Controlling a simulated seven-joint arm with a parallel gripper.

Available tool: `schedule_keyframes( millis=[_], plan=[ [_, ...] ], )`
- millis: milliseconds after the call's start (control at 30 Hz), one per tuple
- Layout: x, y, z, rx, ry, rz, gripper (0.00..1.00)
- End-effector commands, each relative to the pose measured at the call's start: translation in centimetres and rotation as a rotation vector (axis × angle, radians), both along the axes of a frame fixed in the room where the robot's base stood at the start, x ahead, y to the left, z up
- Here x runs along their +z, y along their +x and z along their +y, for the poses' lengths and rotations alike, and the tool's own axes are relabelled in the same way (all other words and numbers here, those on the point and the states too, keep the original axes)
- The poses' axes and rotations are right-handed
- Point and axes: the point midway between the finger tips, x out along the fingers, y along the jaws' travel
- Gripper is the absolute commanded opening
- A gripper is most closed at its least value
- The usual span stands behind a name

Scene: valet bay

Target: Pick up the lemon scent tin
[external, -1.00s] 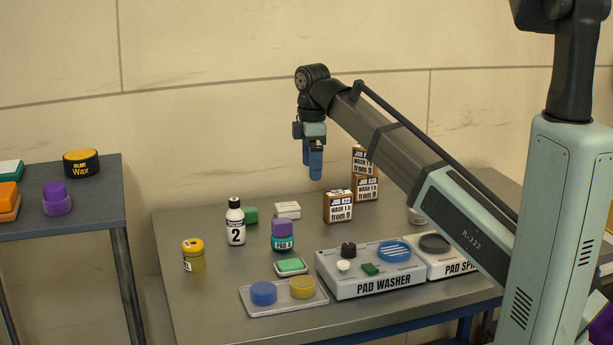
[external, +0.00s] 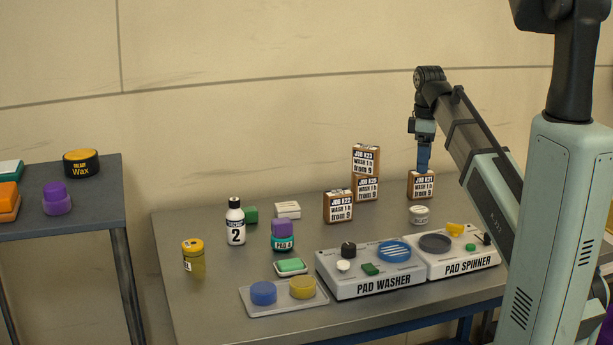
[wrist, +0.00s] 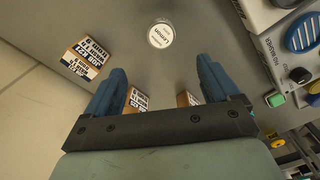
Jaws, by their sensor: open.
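The lemon scent tin (external: 419,215) is a small, round, white tin standing on the grey table behind the pad spinner. In the wrist view its pale round lid with dark lettering (wrist: 160,36) shows beyond the fingertips, centred between them. My gripper (external: 424,168) has blue fingers that point down, and it is above and behind the tin in the external view. It also shows in the wrist view (wrist: 160,80), with its fingers apart and nothing held between them.
A brown job box (external: 421,187) stands close behind the tin, overlapping my fingertips in the picture; contact is unclear. More job boxes (external: 338,207) stand left. The pad spinner (external: 465,255) and pad washer (external: 370,270) lie in front. Table around the tin is clear.

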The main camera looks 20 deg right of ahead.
Motion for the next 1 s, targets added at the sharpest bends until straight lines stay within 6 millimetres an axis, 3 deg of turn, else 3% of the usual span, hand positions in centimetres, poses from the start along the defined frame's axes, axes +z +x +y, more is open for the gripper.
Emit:
schedule_keyframes(
  millis=[600, 1000],
  plan=[
    [-7.7, -0.2, 0.1, 0.001, 0.0, 0.009, 0.88],
    [-9.4, -0.1, 0.1, 0.001, 0.0, 0.009, 0.88]
  ],
)
